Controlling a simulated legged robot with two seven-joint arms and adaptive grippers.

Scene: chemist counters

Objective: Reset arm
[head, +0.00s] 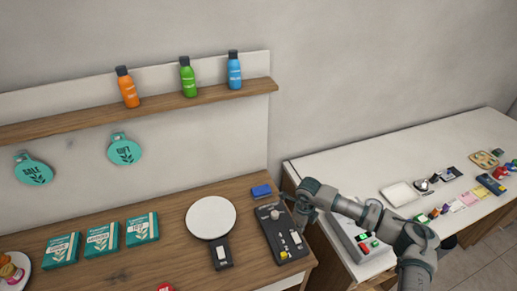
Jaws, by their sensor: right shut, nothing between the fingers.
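My right arm comes in from the lower right and crosses in front of the gap between the two counters. Its gripper (286,197) is small in the picture and points left, over the right end of the wooden counter. It is shut and holds nothing. It is close to the dark control panel (270,240) and a blue block (261,191); whether it touches either cannot be told. My left gripper is out of the picture.
A round white plate on a dark scale (211,217) and teal boxes (101,239) stand on the wooden counter (180,257). A shelf (160,105) holds orange, green and blue bottles. The white counter (430,150) at right carries a grey device (352,238), white tray (399,194) and several small items.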

